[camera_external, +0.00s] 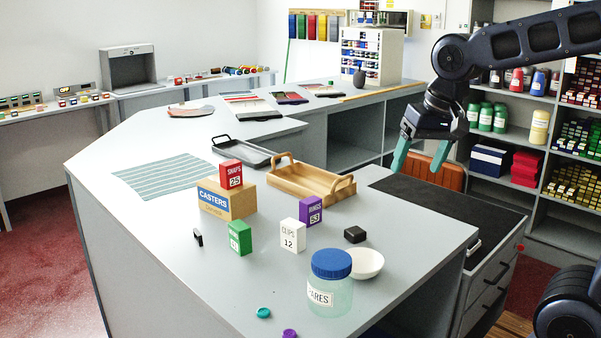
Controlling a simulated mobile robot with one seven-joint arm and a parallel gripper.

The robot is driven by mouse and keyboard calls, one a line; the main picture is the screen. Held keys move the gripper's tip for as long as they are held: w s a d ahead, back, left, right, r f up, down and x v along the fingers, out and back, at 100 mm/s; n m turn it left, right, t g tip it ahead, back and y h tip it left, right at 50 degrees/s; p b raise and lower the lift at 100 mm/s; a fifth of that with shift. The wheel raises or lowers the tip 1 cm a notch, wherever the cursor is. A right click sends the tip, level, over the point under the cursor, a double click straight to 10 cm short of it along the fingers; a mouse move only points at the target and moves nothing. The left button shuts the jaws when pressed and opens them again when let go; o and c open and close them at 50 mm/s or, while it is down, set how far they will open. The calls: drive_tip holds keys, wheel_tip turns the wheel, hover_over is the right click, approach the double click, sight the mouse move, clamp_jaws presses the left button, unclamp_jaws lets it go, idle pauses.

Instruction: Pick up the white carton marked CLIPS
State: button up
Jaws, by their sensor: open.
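The white carton marked CLIPS (292,236), with the number 12 on it, stands upright on the grey counter. The purple RINGS carton (311,212) stands close behind it to the right, and a green carton (240,238) stands to its left. My gripper (420,158) is open and empty, with its teal fingers pointing down. It is high up at the right of the picture, well apart from the carton. Nothing hides the carton's front.
A jar with a blue lid (331,284) and a white bowl (366,263) stand right of the carton, in front. A small black block (355,234) lies to the right. Behind are the CASTERS box (227,202) with a red SNAPS carton (231,174) on top, and a wooden tray (335,193).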

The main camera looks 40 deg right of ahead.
drive_tip(key=w+a+f+m+g, duration=0.1)
drive_tip(key=w+a+f+m, duration=0.15)
drive_tip(key=w, duration=0.55)
drive_tip(key=w+a+f+m+g, duration=0.15)
drive_tip(key=w+m, duration=0.25)
drive_tip(key=w, duration=0.4)
drive_tip(key=m, duration=0.6)
approach(293, 235)
drive_tip(key=shift+w+d+f+n+g, duration=0.1)
drive_tip(key=shift+w+d+n+g, duration=0.1)
drive_tip(key=shift+w, duration=0.4)
drive_tip(key=shift+w+d+f+n+g, duration=0.1)
drive_tip(key=shift+w+d+f+g, duration=0.05)
drive_tip(key=shift+w, duration=0.45)
drive_tip(key=shift+w+f, duration=0.15)
drive_tip(key=shift+f, duration=0.45)
wheel_tip(293, 235, down, 5)
drive_tip(key=shift+r, duration=0.2)
drive_tip(key=shift+d+f, duration=0.2)
drive_tip(key=shift+f, duration=1.1)
drive_tip(key=shift+d+f, duration=0.15)
drive_tip(key=shift+f, duration=1.2)
drive_tip(key=c, duration=1.1)
drive_tip(key=shift+o, duration=0.2)
drive_tip(key=shift+r, duration=0.15)
